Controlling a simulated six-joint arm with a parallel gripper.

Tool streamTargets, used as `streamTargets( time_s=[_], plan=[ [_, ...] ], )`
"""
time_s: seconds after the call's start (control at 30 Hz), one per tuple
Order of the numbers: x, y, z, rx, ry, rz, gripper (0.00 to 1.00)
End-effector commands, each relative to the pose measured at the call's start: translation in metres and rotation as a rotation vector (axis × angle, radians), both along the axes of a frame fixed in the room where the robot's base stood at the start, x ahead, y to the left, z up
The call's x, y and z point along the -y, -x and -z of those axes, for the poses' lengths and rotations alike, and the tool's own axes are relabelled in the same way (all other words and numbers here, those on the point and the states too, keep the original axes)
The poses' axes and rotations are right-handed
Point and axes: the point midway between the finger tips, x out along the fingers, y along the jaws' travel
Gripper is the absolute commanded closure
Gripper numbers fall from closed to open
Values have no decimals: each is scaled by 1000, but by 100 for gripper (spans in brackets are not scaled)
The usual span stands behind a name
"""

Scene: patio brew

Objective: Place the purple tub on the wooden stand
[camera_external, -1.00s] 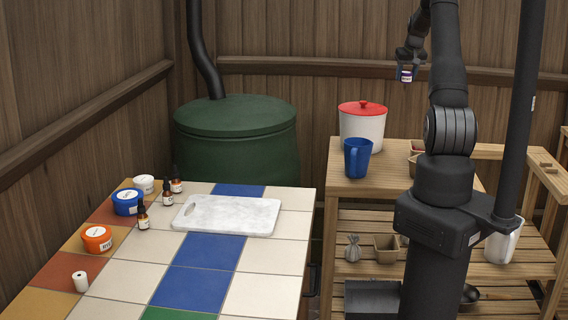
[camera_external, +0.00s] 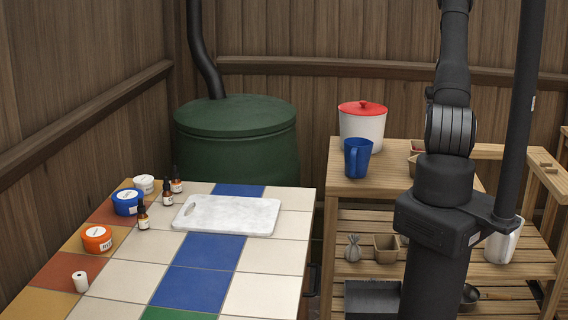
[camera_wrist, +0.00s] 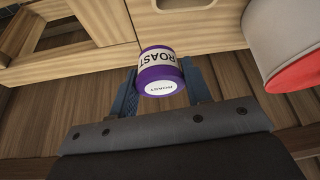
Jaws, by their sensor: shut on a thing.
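In the external view the tub and gripper are hidden behind my arm. A light wooden shelf unit (camera_external: 340,186) stands at the right in the external view; I cannot tell whether it is the wooden stand. Light wood (camera_wrist: 190,30) also shows beyond the tub in the wrist view. I cannot tell the gap between them.
A white pot with a red lid (camera_external: 362,130) and a blue jug (camera_external: 357,160) stand on the unit's top; the pot shows at upper right in the wrist view (camera_wrist: 285,30). The tiled table (camera_external: 130,265) holds a marble board (camera_external: 228,215), several bottles, and blue, orange and white tubs.

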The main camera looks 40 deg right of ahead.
Motion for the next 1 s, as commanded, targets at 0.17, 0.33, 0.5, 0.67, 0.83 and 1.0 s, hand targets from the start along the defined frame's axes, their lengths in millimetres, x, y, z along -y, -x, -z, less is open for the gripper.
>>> streamTargets(
  time_s=[0.17, 0.33, 0.5, 0.67, 0.83, 1.0],
  plan=[
    [0, -1, 30, 0, 0, 0, 78],
    [-5, -19, 46, -1, 1, -4, 78],
    [-17, -56, 70, -1, 0, -5, 78],
    [-26, -89, 90, 0, 1, -4, 78],
    [-31, -109, 102, 0, 1, -2, 78],
    [-32, -113, 111, -1, 1, 0, 78]
  ],
)
